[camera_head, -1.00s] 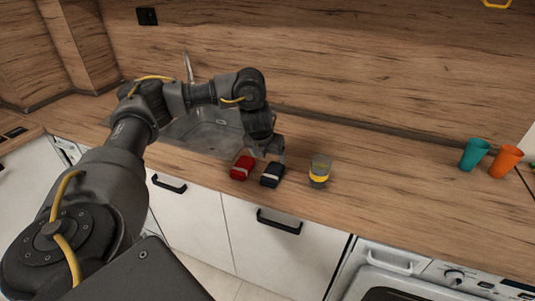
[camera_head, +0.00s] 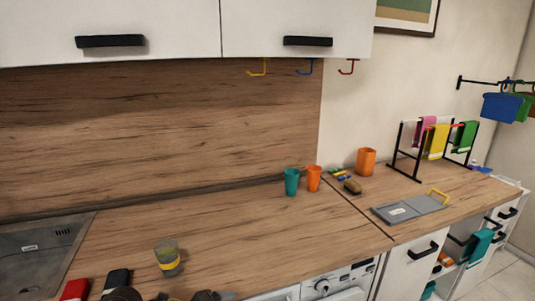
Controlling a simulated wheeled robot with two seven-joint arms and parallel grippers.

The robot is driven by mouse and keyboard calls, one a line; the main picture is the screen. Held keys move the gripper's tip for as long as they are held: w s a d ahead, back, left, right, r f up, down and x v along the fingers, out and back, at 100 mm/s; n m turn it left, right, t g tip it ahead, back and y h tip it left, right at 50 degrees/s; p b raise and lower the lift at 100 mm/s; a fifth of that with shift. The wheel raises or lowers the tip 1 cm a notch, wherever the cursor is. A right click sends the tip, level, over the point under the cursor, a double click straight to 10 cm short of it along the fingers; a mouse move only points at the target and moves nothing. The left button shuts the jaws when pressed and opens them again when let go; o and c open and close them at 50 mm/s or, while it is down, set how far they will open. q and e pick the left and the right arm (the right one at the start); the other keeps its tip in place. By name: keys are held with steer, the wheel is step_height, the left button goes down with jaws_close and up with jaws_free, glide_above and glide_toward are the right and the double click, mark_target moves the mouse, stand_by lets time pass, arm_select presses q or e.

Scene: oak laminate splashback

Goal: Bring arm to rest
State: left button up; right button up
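Dark parts of my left arm and gripper (camera_head: 207,295) show at the bottom edge, cut off by the frame. They are at the counter's front side, right of a black object (camera_head: 117,279). The fingers cannot be made out, so I cannot tell whether they are open or hold anything. My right gripper is not in view.
A red object (camera_head: 74,290) lies beside the black one. A clear glass with a yellow band (camera_head: 168,257) stands close behind my arm. Teal (camera_head: 291,182) and orange (camera_head: 314,178) cups stand farther back. The sink (camera_head: 40,255) is left; the counter's middle is clear.

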arm_select(q)
steer(key=s+d+n+t, duration=0.1)
steer(key=s+d+n, duration=0.2)
steer(key=s+n, duration=0.25)
steer(key=s+a+f+n+g+y, duration=0.3)
steer(key=s+a+f+n, duration=0.3)
steer(key=s+n, duration=0.45)
steer(key=s+a+f+n+g+y, duration=0.2)
steer(key=s+a+f+n, duration=0.2)
steer(key=s+a+n, duration=0.6)
step_height(320, 180, down, 26)
steer(key=s+d+g, duration=0.2)
steer(key=s+a+f+m, duration=0.1)
steer(key=s+a+f, duration=0.2)
steer(key=s+f, duration=1.3)
steer(key=shift+s+a+f+g+y, duration=0.2)
steer(key=shift+s+f+g+y, duration=0.15)
steer(key=shift+s, duration=0.25)
